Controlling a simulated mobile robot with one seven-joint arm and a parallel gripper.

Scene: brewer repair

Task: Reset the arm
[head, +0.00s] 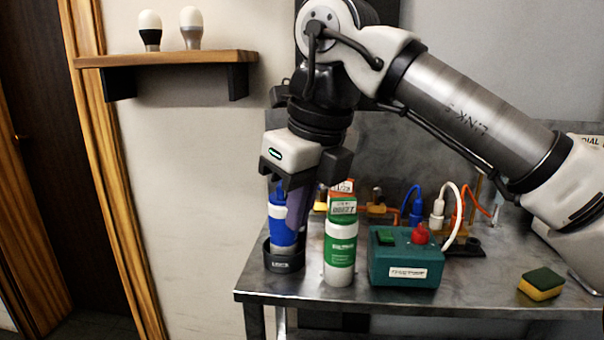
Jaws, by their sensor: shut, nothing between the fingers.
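My gripper (298,192) points down over the left part of the metal bench, its wrist and white palm above the bottles. Its fingers are shut and partly hidden among the objects there. A blue bottle (281,225) stands in a black round holder (284,262) just left of and below the fingers. A white and green bottle (340,250) stands close to the right of the fingers. I cannot tell whether the fingers touch either bottle. My arm reaches in from the right.
On the metal bench (470,292) are a teal box (405,262) with a red knob and a yellow-green sponge (541,284). Blue, white and orange hoses with fittings stand behind the box. A wooden wall shelf (165,58) at upper left holds two bulbs. The bench's front right is mostly clear.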

